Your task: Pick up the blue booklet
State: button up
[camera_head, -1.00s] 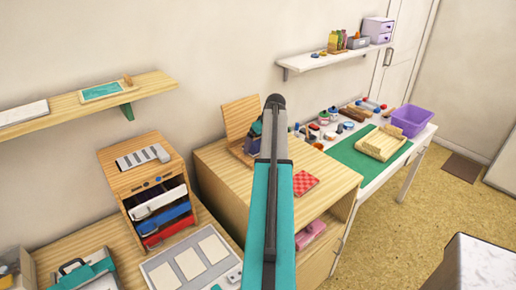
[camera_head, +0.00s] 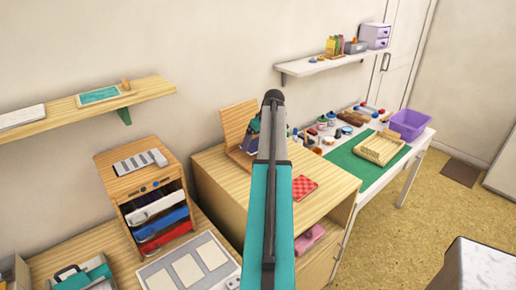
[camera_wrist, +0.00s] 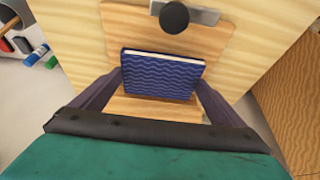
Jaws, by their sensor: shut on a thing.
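The blue booklet (camera_wrist: 163,75) has a dark wavy pattern and shows in the wrist view between my two fingers. My gripper (camera_wrist: 161,84) is shut on it, with one finger against each side edge. The booklet is in front of a wooden stand (camera_wrist: 120,35) with a ledge. I cannot tell whether it still touches the stand. In the head view, my gripper (camera_head: 249,140) is at the wooden stand (camera_head: 236,121) on the cabinet top, partly hidden behind my arm. The booklet cannot be made out there.
A red checkered booklet (camera_head: 304,187) lies on the wooden cabinet (camera_head: 330,187) right of my arm. Several small jars and pads stand on the white table behind, with a green mat (camera_head: 352,163) and purple bin (camera_head: 409,123). A drawer unit (camera_head: 126,176) stands left.

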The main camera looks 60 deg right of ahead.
aim_at(257, 145)
jog(key=shift+r+b, duration=0.75)
jog(key=shift+r, duration=2.55)
